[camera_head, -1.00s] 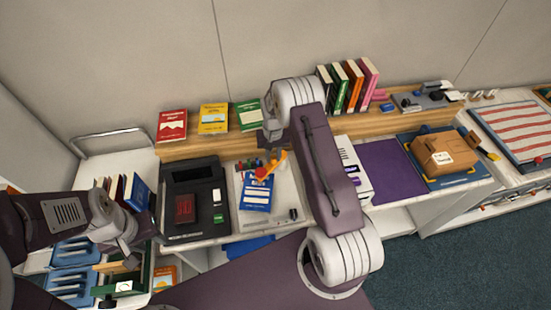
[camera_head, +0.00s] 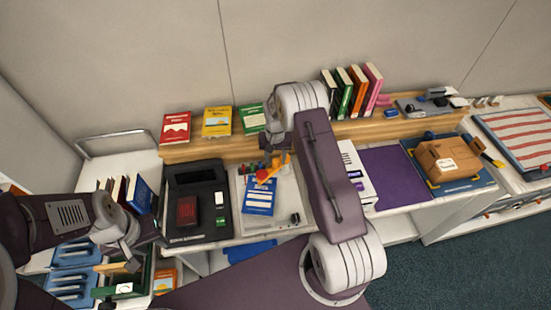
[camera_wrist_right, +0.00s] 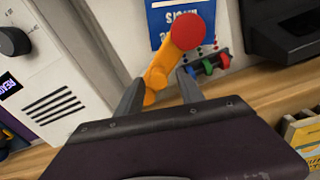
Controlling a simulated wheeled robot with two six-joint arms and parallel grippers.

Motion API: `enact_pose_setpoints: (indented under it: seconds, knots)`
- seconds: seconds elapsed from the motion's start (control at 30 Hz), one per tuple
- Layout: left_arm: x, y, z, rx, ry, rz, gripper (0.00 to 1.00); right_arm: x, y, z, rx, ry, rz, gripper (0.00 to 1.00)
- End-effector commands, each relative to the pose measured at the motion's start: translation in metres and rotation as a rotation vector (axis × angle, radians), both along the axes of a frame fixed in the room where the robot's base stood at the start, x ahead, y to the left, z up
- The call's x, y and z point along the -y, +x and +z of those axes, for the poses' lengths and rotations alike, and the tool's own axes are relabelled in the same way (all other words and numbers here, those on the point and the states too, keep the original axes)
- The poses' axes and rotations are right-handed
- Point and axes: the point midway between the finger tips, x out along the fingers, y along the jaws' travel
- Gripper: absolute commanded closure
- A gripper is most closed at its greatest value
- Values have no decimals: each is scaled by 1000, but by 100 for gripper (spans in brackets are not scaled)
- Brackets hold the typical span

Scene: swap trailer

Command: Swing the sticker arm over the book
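The sticker arm is an orange bar with a red round end (camera_head: 268,172); it lies over the upper part of the blue book (camera_head: 258,198) on a pale station plate. In the right wrist view the sticker arm (camera_wrist_right: 160,78) runs up between my right gripper's fingers (camera_wrist_right: 160,84); its red end is beyond the fingertips, near the blue book (camera_wrist_right: 180,18). The fingers stand apart, with a gap on the right side of the bar. My right gripper (camera_head: 275,156) is partly hidden by its wrist. My left gripper (camera_head: 138,254) hangs at the lower left over trays; its fingers are unclear.
A black device (camera_head: 197,220) stands left of the plate and a white machine (camera_head: 354,175) right of it. Books stand on the wooden shelf (camera_head: 205,148) behind. A purple mat (camera_head: 392,178) and a cardboard box (camera_head: 448,160) are further right. Small coloured knobs (camera_wrist_right: 208,64) sit beside the sticker arm.

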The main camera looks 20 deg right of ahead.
Motion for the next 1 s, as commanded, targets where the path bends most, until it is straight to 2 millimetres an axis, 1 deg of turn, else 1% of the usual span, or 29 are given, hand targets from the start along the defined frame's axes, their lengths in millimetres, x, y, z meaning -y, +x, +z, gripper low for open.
enact_pose_setpoints:
  seconds: [0.13,0.2,0.27,0.4,0.5,0.6,0.73,1.0]
  knots:
    - [0,0,-1,0,0,0,64,0,-1,0,-1,0,0,55]
    - [0,0,-5,0,0,0,64,0,0,7,1,0,0,55]
    - [0,0,-9,0,0,0,64,0,0,18,3,0,0,55]
    - [0,0,-19,0,0,0,64,0,1,50,4,-1,0,55]
    - [0,0,-23,0,0,0,64,-1,0,70,3,-1,0,55]
    - [0,0,-25,0,0,0,64,-1,0,84,3,-1,0,55]
    - [0,0,-25,0,0,0,64,-1,-1,90,0,0,0,55]
    - [0,0,-25,0,0,0,64,-1,-1,91,-1,0,0,55]
